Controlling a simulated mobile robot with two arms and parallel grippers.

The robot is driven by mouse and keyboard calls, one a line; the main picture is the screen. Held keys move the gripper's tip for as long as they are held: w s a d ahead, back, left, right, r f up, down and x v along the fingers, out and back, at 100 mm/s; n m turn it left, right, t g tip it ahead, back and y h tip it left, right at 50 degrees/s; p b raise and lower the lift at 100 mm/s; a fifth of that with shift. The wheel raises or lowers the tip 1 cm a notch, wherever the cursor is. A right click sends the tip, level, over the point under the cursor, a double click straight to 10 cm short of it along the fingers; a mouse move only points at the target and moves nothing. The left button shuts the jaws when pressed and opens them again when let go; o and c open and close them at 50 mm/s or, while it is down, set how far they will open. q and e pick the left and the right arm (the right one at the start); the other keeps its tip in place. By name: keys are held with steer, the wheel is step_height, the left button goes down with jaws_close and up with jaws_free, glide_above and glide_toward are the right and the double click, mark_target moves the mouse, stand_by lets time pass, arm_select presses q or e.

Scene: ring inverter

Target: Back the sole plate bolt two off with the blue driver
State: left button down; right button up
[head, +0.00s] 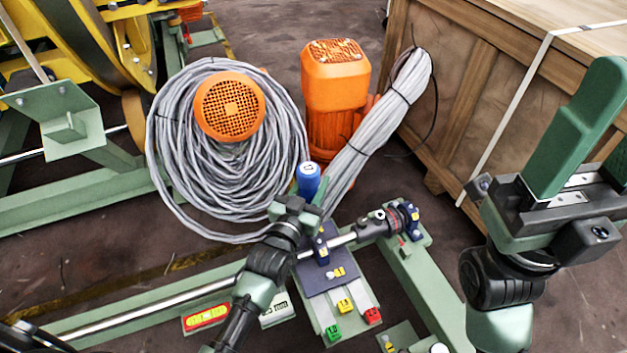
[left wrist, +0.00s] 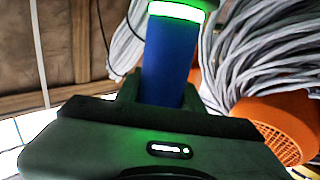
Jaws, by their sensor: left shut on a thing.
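My left gripper (head: 303,200) is shut on the blue driver (head: 308,178), above the frame near the shaft. In the left wrist view the blue driver (left wrist: 169,60) stands up from the jaws, with a glowing green band near its end. A dark blue plate (head: 318,284) with small yellow marks and bright fittings lies below the gripper in the head view; it may be the sole plate. I cannot pick out bolt two; the arm and gripper hide part of that area. My right gripper (head: 606,130) is empty and open at the right, its green fingers pointing up.
Grey cable coils (head: 170,170) and orange motors (head: 335,85) lie behind the green frame (head: 425,285). A wooden crate (head: 480,95) stands at the back right. Yellow, green and red (head: 372,315) tags sit near the plate. A level (head: 206,316) lies at the front left.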

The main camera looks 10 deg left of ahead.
mark_target(308, 172)
arm_select(q)
steer(key=shift+r+p, duration=1.2)
steer(key=shift+r, duration=0.5)
